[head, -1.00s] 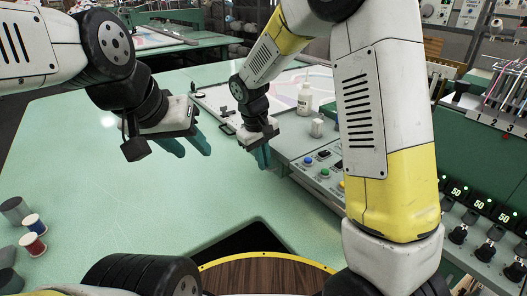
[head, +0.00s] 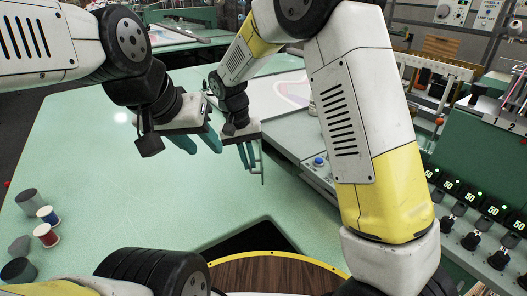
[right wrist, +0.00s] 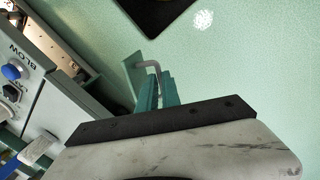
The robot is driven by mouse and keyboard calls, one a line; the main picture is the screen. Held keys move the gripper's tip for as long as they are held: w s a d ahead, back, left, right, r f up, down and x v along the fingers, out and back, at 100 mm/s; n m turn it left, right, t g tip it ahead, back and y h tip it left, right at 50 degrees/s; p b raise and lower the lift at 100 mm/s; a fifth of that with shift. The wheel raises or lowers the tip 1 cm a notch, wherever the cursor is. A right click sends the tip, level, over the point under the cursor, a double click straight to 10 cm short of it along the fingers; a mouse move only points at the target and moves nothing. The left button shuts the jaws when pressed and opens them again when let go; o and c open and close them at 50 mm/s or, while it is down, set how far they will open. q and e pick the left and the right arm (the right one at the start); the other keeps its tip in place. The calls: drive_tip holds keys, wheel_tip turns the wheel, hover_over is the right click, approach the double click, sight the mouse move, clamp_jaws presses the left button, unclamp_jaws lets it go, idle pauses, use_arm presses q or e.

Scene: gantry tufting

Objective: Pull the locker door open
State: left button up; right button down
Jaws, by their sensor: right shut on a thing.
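My right gripper (head: 244,150) is shut on a grey bent handle (right wrist: 149,66), clearest in the right wrist view. The handle is on a thin green locker door (right wrist: 131,76), seen nearly edge-on there and as a narrow green strip in the head view (head: 263,168). The door stands swung out from the grey machine side. In the right wrist view, a brownish locker opening (right wrist: 72,32) shows beside it; its contents are unclear. My left gripper (head: 195,144) is open and empty above the green table, left of the right gripper.
The green table (head: 110,180) is mostly clear. Several thread spools (head: 45,235) stand at its left edge. A dark cut-out (head: 260,238) lies near the front. The grey control console (head: 318,163) with buttons and a green unit with knobs (head: 470,240) are at right.

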drive_tip(key=w+a+m+g+y, duration=0.1)
drive_tip(key=w+a+m+g, duration=0.1)
drive_tip(key=w+a+m, duration=1)
drive_tip(key=shift+w+a+m, duration=0.2)
drive_tip(key=shift+w+m, duration=0.6)
drive_tip(key=shift+m, duration=0.9)
drive_tip(key=shift+r, duration=0.1)
drive_tip(key=c, duration=1.8)
unclamp_jaws()
